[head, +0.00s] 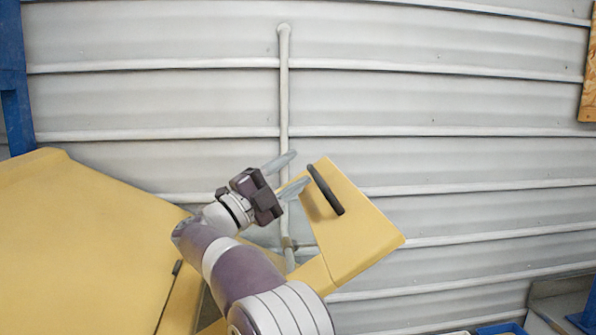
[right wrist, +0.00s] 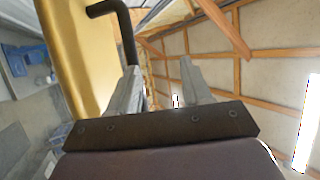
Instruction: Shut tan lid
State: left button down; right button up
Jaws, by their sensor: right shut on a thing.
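The tan lid (head: 358,228) stands raised and tilted right of centre in the head view, with a black bar handle (head: 325,190) on its face. In the right wrist view the lid (right wrist: 78,50) is at the left, and its handle (right wrist: 122,28) runs down behind the left finger. My right gripper (head: 292,170) is at the lid's upper left edge, by the handle, and is shut on the lid. The fingers (right wrist: 158,85) look well apart, and the exact contact is not clear. My left gripper is not in view.
A large tan housing (head: 75,235) fills the left of the head view. A grey ribbed wall (head: 450,100) with a vertical pipe (head: 284,90) stands behind. A blue post (head: 14,80) is at the far left. Blue items (head: 500,328) show at the lower right.

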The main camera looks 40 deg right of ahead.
jog(key=shift+s+d+f+b, duration=0.1)
jog(key=shift+s+f+b, duration=0.1)
jog(key=shift+f+b, duration=0.25)
jog(key=shift+s+f, duration=0.1)
jog(key=shift+f, duration=0.05)
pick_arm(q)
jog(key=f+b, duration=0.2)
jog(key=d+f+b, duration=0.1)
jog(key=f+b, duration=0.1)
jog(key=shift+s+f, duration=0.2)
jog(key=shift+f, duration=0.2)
pick_arm(e)
jog(key=r+v, duration=0.1)
jog(key=v, duration=1)
jog(key=shift+a+f, duration=0.2)
jog(key=shift+a, duration=0.4)
